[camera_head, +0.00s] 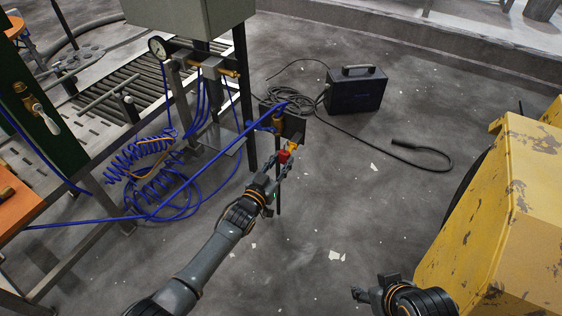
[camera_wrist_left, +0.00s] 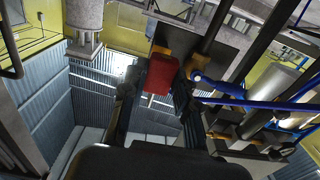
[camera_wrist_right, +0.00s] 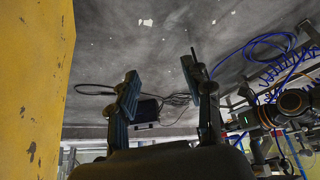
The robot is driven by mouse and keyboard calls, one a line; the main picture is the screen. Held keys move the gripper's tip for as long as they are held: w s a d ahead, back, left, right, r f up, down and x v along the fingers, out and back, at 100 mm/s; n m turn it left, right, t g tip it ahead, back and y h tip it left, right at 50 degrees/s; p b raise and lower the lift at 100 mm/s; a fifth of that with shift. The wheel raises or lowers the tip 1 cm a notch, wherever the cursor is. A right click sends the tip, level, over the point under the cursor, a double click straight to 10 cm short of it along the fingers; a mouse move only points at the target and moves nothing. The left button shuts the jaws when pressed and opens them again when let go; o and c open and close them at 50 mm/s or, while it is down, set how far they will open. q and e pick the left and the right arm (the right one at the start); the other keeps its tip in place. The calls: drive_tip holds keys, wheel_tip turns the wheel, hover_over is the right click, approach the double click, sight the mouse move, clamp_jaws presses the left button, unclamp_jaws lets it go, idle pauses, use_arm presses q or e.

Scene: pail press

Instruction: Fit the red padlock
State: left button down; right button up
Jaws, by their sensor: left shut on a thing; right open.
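The red padlock (camera_head: 284,156) is between the fingers of my left gripper (camera_head: 279,163), in front of a dark plate (camera_head: 291,132) on a post. In the left wrist view the padlock's red body (camera_wrist_left: 161,74) shows between the two fingers (camera_wrist_left: 153,112), its upper end near a yellow-orange part. A brass valve (camera_head: 278,122) with blue hose sits on the plate, close to the padlock. I cannot tell whether the shackle passes through anything. My right gripper (camera_head: 372,294) is open and empty at the lower right; its spread fingers show in the right wrist view (camera_wrist_right: 160,85).
A yellow, scuffed machine body (camera_head: 510,220) stands close to my right gripper. A dark box with a handle (camera_head: 355,88) and black cable lie behind on the floor. Blue coiled hoses (camera_head: 145,165) hang left by the roller frame (camera_head: 120,85).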

drive_tip(key=shift+w+a, duration=0.1)
drive_tip(key=shift+w, duration=0.05)
drive_tip(key=w+a+r+t+y+b, duration=0.2)
drive_tip(key=w+r+t, duration=0.6)
drive_tip(key=w, duration=0.4)
drive_tip(key=shift+a+r+n+t+b, duration=0.35)
drive_tip(key=shift+a+r+b, duration=0.45)
drive_tip(key=shift+a, duration=0.45)
idle(3.0)
drive_tip(key=shift+r+t, duration=0.25)
